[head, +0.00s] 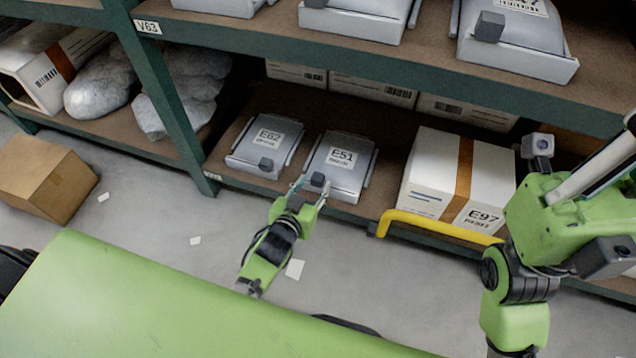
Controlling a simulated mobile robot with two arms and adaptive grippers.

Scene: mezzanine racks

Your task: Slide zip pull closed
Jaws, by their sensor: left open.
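A grey case labelled E51 (347,170) lies on the lower shelf in the head view, with a white label on its top. A small dark grey block, seemingly the zip pull (317,180), sits at its front left corner. My left gripper (311,187) is open at that corner, with its fingertips on either side of the block. I cannot tell whether they touch it. The zip track itself is too small to make out. My right arm stands at the right, but its gripper's fingers do not show.
A similar case labelled E62 (262,149) lies left of E51. A white carton labelled E97 (431,175) stands to the right, with a yellow bar (442,224) in front. A green rack beam (400,78) runs above. A brown box (45,180) sits on the floor.

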